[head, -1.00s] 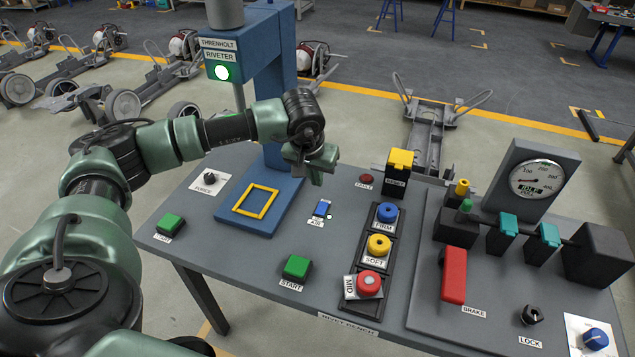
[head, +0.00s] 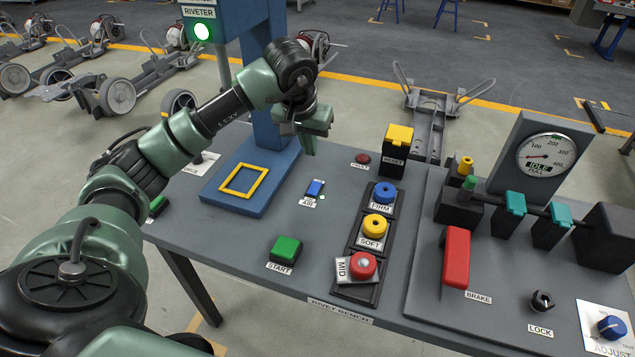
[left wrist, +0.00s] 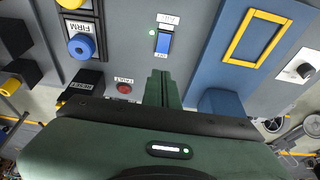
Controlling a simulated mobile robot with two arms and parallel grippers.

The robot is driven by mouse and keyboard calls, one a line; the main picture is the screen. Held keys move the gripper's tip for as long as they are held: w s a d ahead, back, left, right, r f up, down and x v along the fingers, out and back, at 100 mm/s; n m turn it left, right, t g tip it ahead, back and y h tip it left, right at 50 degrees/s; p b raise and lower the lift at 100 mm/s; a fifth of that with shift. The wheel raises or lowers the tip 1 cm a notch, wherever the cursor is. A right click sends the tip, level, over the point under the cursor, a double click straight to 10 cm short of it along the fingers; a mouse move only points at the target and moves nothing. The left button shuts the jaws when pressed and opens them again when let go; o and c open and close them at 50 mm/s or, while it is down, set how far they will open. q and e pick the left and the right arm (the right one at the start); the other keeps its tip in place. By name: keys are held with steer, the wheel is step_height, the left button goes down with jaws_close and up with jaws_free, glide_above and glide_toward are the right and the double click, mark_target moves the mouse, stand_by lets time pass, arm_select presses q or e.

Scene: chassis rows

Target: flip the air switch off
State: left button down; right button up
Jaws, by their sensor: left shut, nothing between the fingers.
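The air switch (head: 315,189) is a small blue rocker on the grey rivet bench, with an AIR label and a lit green dot beside it. It also shows in the left wrist view (left wrist: 163,43), just beyond my fingertips, with the green dot lit. My left gripper (head: 309,150) is shut and empty, pointing down above the bench on the far side of the switch. In the left wrist view the closed fingers (left wrist: 163,76) line up with the switch. They look apart from it. My right gripper is not in view.
The blue riveter (head: 265,120) with its yellow frame (head: 243,179) stands left of the switch. The red fault light (head: 362,158), yellow reset block (head: 398,140), FIRM button (head: 385,191) and green START button (head: 286,250) are nearby. Bare bench surrounds the switch.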

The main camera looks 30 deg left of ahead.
arm_select(q)
steer(key=p, duration=0.2)
glide_above(317, 184)
steer(key=s, duration=0.1)
steer(key=f, duration=1.1)
steer(key=shift+s+d+f, duration=0.2)
steer(key=shift+d+f, duration=0.1)
steer(key=shift+f, duration=0.1)
steer(key=shift+x, duration=0.8)
steer(key=shift+s, duration=0.1)
